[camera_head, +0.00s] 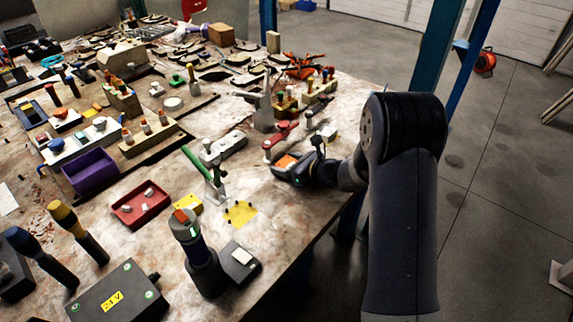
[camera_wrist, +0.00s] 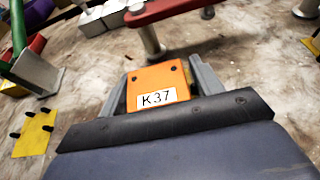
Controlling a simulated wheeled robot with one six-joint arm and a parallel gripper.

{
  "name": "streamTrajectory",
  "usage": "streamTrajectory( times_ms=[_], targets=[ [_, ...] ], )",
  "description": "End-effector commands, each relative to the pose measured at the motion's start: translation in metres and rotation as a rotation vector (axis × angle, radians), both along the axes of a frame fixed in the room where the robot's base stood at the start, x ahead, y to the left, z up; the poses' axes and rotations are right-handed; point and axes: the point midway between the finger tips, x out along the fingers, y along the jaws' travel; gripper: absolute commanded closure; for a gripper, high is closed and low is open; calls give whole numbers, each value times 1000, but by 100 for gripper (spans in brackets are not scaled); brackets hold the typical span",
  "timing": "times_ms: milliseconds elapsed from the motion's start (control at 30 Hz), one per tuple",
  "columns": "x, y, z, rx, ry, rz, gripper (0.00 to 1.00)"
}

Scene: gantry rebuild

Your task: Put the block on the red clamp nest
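The block looks like the orange piece (camera_wrist: 158,76) with a white K37 label, seen in the wrist view between the two grey fingers of my gripper (camera_wrist: 160,84). The fingers lie close along its sides and appear shut on it. In the head view, my gripper (camera_head: 283,172) is low over the table's right part, with the orange block (camera_head: 288,161) at its end. The red clamp (camera_head: 281,134) stands just beyond it; its red bar (camera_wrist: 172,9) and a grey post cross the top of the wrist view. The nest surface by this clamp is not clearly visible.
A green-handled clamp (camera_head: 197,165) and a yellow plate with black pegs (camera_head: 240,213) stand left of my gripper. A grey block-like fixture (camera_head: 226,146) is behind. A red tray (camera_head: 141,208) and purple bin (camera_head: 91,173) lie farther left. The table's right edge is close.

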Motion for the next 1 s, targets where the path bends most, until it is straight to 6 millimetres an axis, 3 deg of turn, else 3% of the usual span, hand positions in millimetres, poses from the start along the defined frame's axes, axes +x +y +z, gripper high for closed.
streamTrajectory(
  times_ms=[33,267,567,1000],
  targets=[
    [-8,1,-15,-19,24,9,26],
    [-8,2,-15,-20,23,12,24],
    [-8,2,1,-20,22,13,24],
    [-60,-71,39,-11,12,4,24]
  ],
)
